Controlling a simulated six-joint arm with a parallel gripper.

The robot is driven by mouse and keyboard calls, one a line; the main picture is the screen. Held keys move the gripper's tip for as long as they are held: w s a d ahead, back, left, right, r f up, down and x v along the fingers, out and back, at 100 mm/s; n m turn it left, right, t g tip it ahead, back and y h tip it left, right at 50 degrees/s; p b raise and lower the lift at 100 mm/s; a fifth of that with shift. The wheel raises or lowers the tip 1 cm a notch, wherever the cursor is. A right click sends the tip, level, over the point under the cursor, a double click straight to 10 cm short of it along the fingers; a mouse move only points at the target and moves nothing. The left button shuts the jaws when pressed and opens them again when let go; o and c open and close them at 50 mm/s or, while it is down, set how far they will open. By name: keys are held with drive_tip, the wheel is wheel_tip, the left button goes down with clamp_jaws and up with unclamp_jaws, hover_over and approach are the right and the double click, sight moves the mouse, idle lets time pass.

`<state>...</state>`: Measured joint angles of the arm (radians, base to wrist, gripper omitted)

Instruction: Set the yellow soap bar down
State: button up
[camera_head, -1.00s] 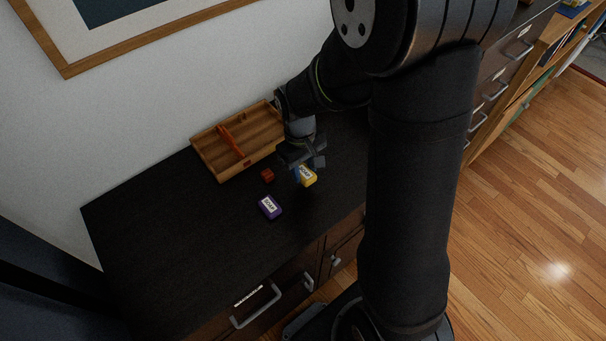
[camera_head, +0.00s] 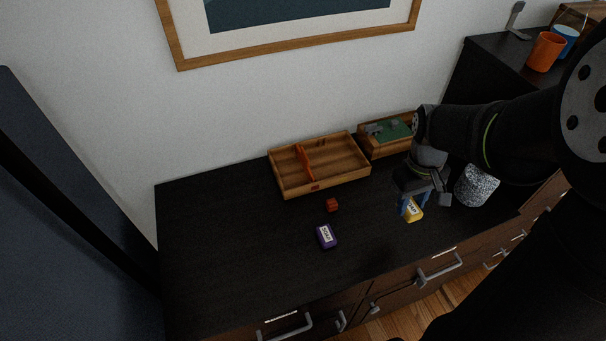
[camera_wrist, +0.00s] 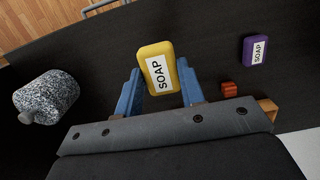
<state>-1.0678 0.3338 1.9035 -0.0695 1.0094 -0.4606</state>
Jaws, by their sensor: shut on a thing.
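The yellow soap bar (camera_head: 415,214) has a white SOAP label and is between the blue fingers of my gripper (camera_head: 411,206), over the right part of the dark dresser top. In the wrist view the soap bar (camera_wrist: 157,70) sits upright between the two fingertips of my gripper (camera_wrist: 158,88), which is shut on it. I cannot tell whether its lower end touches the dresser top. A purple soap bar (camera_head: 326,236) with a white label lies to the left, and it also shows in the wrist view (camera_wrist: 247,51).
A small red block (camera_head: 332,205) lies near the divided wooden tray (camera_head: 350,178). A wooden box with green inside (camera_head: 364,144) stands at the back. A speckled grey cylinder (camera_head: 476,186) is close to the right of my gripper. The dresser's left part is clear.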

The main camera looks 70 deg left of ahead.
drive_tip(key=s+a, duration=0.4)
drive_tip(key=a, duration=0.4)
drive_tip(key=s+a, duration=0.4)
drive_tip(key=a, duration=0.4)
hover_over(294, 181)
drive_tip(key=f, duration=0.6)
drive_tip(key=shift+a+f, duration=0.1)
drive_tip(key=shift+a, duration=0.1)
drive_tip(key=shift+f, duration=2.1)
drive_tip(key=shift+f, duration=0.15)
drive_tip(key=o, duration=0.7)
drive_tip(key=r, duration=0.4)
drive_tip(key=a+r, duration=0.1)
drive_tip(key=r, duration=0.7)
drive_tip(key=shift+a+r, duration=0.15)
drive_tip(key=shift+a, duration=0.05)
